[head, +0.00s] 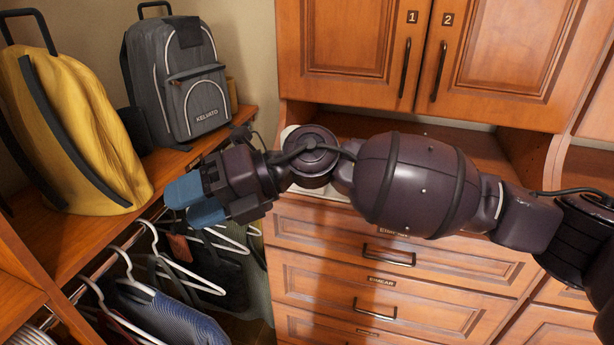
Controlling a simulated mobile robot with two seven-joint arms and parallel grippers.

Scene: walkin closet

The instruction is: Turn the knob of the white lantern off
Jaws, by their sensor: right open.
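My right arm reaches in from the right across the middle of the head view. Its gripper (192,201) has blue fingertips, points left, and is open and empty. It hangs in front of the shelf edge and the clothes rail. A pale object (290,132) peeks out above my wrist on the dresser top, and a pale part also shows below it. My arm hides most of it, so I cannot tell if it is the white lantern. No knob is visible. My left gripper is not in view.
A grey backpack (180,78) and a yellow bag (75,130) stand on the wooden shelf (165,165) at left. Hangers with clothes (165,305) hang below it. Cupboard doors (345,50) are above the dresser, with closed drawers (390,255) below my arm.

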